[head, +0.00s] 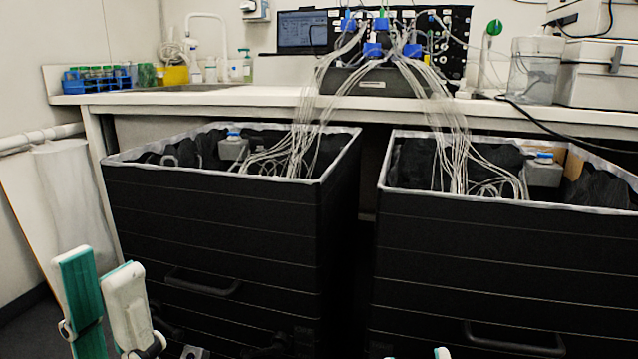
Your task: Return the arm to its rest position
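My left gripper (98,262) is at the lower left in the head view, in front of the left black box. Its two teal-and-white fingers point up and stand a little apart, with nothing seen between them. A small teal-and-white tip (441,353) at the bottom edge, right of the middle, looks like part of my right gripper. The rest of it is out of frame, so its opening does not show.
Two black fabric boxes, left (215,240) and right (500,260), stand on the floor with cable bundles (310,115) running into them. Behind is a white bench (230,97) with a tube rack (95,80), a laptop (302,30) and a clear container (535,75).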

